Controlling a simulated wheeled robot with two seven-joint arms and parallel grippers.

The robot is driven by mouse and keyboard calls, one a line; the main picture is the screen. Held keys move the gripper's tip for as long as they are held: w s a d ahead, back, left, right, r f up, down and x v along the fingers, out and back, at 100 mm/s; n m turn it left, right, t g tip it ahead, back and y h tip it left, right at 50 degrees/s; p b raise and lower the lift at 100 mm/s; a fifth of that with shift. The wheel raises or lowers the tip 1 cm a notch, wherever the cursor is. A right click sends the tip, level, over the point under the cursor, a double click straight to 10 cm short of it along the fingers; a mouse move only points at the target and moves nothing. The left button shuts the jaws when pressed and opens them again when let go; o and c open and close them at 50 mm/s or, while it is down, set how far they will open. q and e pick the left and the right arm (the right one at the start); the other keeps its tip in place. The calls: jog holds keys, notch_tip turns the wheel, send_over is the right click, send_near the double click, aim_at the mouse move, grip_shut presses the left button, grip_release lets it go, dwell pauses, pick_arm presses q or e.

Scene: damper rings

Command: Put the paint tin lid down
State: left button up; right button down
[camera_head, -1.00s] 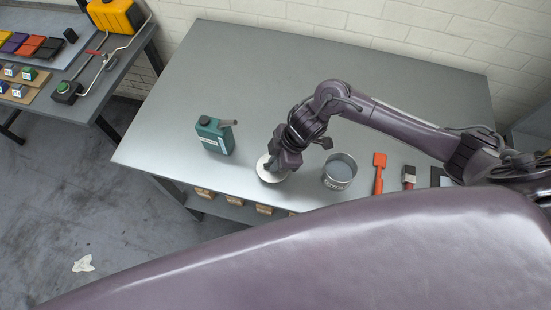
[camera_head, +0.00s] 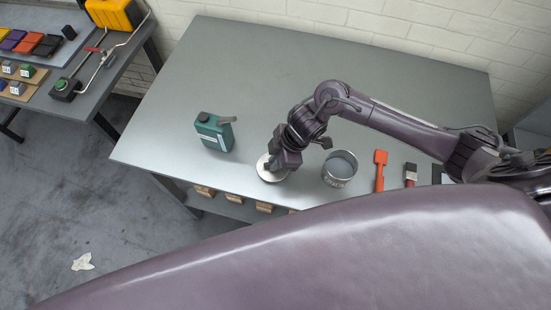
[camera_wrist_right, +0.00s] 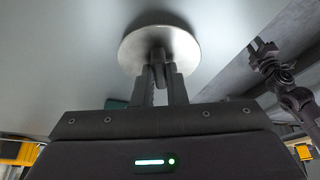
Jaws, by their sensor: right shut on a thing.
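The paint tin lid (camera_head: 272,176) is a round silvery disc near the front edge of the grey table. It also shows in the right wrist view (camera_wrist_right: 185,48). My right gripper (camera_head: 277,164) is above the lid, and its fingers (camera_wrist_right: 160,72) are shut on the lid's middle. The lid looks flat and at or very close to the table top; I cannot tell whether it touches. The paint tin (camera_head: 340,169) stands open to the right of the lid, with grey inside.
A green can (camera_head: 214,133) stands left of the lid. An orange tool (camera_head: 380,170) and a brush (camera_head: 410,174) lie right of the tin. The back of the table (camera_head: 300,70) is clear. A second bench (camera_head: 100,85) with coloured items is at the left.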

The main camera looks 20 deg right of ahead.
jog(key=shift+f, duration=0.2)
jog(key=c, duration=1.4)
grip_release()
jog(key=b+v, duration=0.1)
jog(key=v, duration=0.6)
jog(key=shift+d+r, duration=0.15)
jog(key=shift+r, duration=0.2)
grip_shut()
